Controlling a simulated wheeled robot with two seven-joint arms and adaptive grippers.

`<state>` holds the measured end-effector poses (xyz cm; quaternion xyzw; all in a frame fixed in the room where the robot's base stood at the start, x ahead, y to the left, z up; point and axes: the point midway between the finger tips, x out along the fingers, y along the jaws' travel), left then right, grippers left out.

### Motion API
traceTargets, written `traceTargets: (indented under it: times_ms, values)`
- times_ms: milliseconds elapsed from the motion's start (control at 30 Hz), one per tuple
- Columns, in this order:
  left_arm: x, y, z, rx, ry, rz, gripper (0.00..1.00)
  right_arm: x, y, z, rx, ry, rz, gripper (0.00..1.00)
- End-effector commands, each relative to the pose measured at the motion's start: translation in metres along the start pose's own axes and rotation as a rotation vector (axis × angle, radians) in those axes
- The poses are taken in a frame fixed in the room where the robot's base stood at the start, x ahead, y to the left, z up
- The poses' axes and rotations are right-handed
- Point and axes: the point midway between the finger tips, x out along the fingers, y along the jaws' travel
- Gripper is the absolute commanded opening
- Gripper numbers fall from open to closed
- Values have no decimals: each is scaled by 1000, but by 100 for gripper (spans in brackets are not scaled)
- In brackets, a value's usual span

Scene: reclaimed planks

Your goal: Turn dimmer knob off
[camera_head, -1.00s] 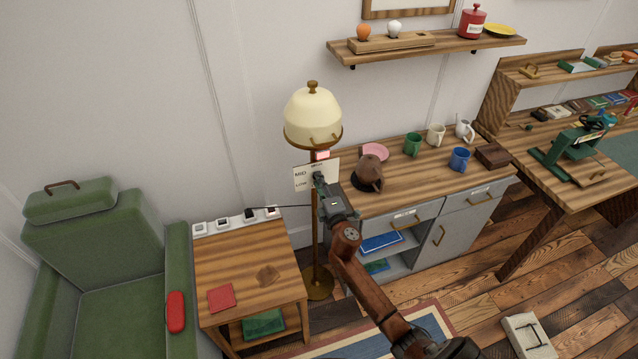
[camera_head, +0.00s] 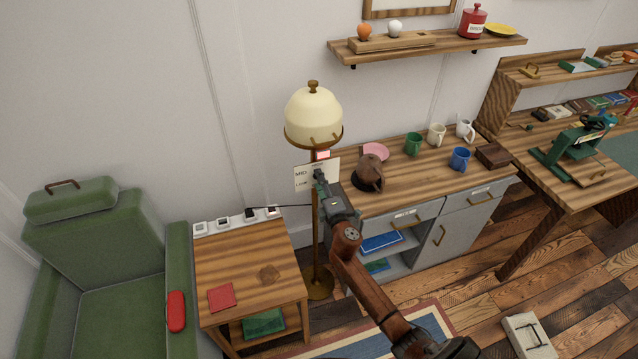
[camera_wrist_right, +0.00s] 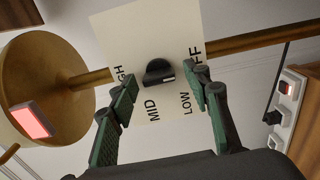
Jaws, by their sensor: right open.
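The dimmer knob (camera_wrist_right: 159,73) is small and black, on a pale plate marked HIGH, MID, LOW and OFF. The plate (camera_head: 302,178) is fixed on the floor lamp's pole, below its cream shade (camera_head: 313,112). My right gripper (camera_wrist_right: 163,88) is open, with one green-padded finger on each side of the knob. Gaps show between the fingers and the knob, and I cannot tell how deep the tips reach. In the head view my right gripper (camera_head: 320,177) hides the knob and part of the plate. The knob's exact setting is unclear. My left gripper is out of view.
A red-lit square (camera_wrist_right: 33,120) sits on the brass part beside the plate. A side table (camera_head: 250,262) with several switch boxes stands left of the lamp. A cabinet (camera_head: 420,185) with mugs stands right, close to my arm. A green armchair (camera_head: 95,260) is at far left.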

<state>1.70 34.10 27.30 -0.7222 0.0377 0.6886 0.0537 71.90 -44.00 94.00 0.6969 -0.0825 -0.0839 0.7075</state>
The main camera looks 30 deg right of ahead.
Motion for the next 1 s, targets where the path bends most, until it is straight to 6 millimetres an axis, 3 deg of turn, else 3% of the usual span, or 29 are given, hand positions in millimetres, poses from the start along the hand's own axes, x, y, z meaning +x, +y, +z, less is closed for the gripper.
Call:
traceTargets:
  times_ms: [167, 633, 800, 1000]
  values:
    - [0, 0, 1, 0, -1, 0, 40, -14, -1, 0, 0, 1, -1, 44]
    - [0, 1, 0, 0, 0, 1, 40, -103, -1, 0, 0, 1, -2, 44]
    - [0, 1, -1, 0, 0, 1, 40, -117, 0, 0, 1, 1, -1, 44]
    - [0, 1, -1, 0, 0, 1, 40, -120, -1, 0, 0, 0, -1, 44]
